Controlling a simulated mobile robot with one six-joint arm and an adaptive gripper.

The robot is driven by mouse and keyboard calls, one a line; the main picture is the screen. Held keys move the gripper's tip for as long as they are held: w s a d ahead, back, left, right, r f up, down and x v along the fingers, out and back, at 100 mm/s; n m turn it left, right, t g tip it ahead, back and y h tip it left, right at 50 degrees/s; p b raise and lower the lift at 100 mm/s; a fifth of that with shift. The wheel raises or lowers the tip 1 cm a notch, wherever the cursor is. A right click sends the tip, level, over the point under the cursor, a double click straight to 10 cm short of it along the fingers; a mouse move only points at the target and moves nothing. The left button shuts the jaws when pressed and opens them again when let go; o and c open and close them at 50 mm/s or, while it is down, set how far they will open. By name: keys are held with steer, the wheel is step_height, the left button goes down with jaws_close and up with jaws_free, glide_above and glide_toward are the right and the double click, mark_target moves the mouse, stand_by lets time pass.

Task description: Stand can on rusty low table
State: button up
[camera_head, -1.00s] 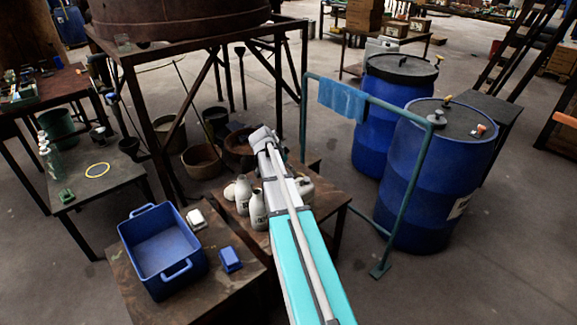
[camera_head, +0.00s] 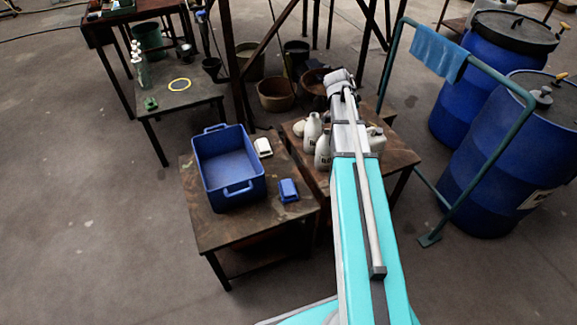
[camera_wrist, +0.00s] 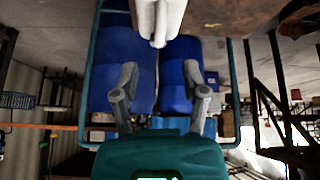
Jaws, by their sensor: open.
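A white can or jug (camera_head: 375,138) stands on a brown, worn low table (camera_head: 398,160), partly hidden behind my arm in the head view. In the wrist view, which is upside down, a white container with a narrow neck (camera_wrist: 160,15) shows at the top centre, probably the same can. My gripper (camera_wrist: 160,72) is open, its two grey fingers apart with nothing between them. The white container lies beyond the fingertips. In the head view my fingers cannot be made out. I cannot tell which of the two brown low tables is the rusty one.
White bottles (camera_head: 312,133) stand close beside my arm on the same table. The adjoining brown table (camera_head: 245,228) holds a blue crate (camera_head: 228,165), a small white item (camera_head: 263,147) and a blue item (camera_head: 288,190). A green rail (camera_head: 470,200) and blue barrels (camera_head: 505,150) stand right.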

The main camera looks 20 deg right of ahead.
steer(key=s+a+n+y, duration=0.2)
steer(key=s+a+n, duration=0.3)
steer(key=a, duration=0.6)
steer(key=s+a+f+n+y, duration=0.1)
steer(key=s+a+n, duration=0.4)
steer(key=a, duration=0.5)
steer(key=s+a+f+n+y, duration=0.1)
steer(key=s+a+n+y, duration=0.2)
steer(key=a, duration=0.8)
steer(key=s+n, duration=0.2)
steer(key=shift+a+f+n+g, duration=0.2)
steer(key=shift+a+n+g, duration=0.1)
steer(key=shift+r, duration=0.1)
step_height(320, 180, up, 13)
steer(key=p, duration=1.3)
